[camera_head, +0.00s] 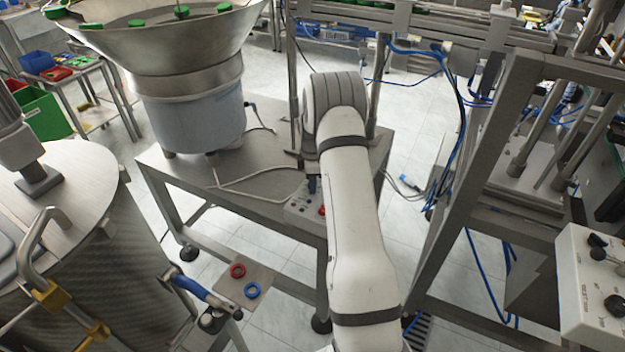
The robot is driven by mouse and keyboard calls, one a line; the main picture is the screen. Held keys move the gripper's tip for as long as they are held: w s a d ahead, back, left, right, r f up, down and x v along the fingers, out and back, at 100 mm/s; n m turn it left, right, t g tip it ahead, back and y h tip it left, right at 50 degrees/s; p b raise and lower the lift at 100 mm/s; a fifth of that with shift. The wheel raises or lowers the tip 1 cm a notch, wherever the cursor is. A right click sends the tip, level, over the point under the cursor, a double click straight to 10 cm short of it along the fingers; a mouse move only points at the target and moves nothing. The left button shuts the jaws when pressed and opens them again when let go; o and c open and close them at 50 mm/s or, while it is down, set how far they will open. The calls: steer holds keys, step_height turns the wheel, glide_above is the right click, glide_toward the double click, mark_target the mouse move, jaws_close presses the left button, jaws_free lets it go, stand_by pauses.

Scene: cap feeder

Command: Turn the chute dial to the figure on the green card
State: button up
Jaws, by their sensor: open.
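A pale control panel (580,270) at the right edge carries black knobs, one higher (599,240) and one lower (614,304). I cannot tell whether either is the chute dial, and no figures are readable. A small control box (303,205) with red parts sits at the front edge of the metal table, partly behind my arm. No green card can be made out. My white arm rises through the middle and bends at its grey top joint.
A large steel bowl feeder (190,65) with green caps stands on the metal table (262,150). A steel drum (80,200) fills the left. A small plate (246,270) holds a red ring and a blue ring. A metal frame with blue hoses stands right of my arm.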

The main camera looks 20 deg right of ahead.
steer(key=c, duration=1)
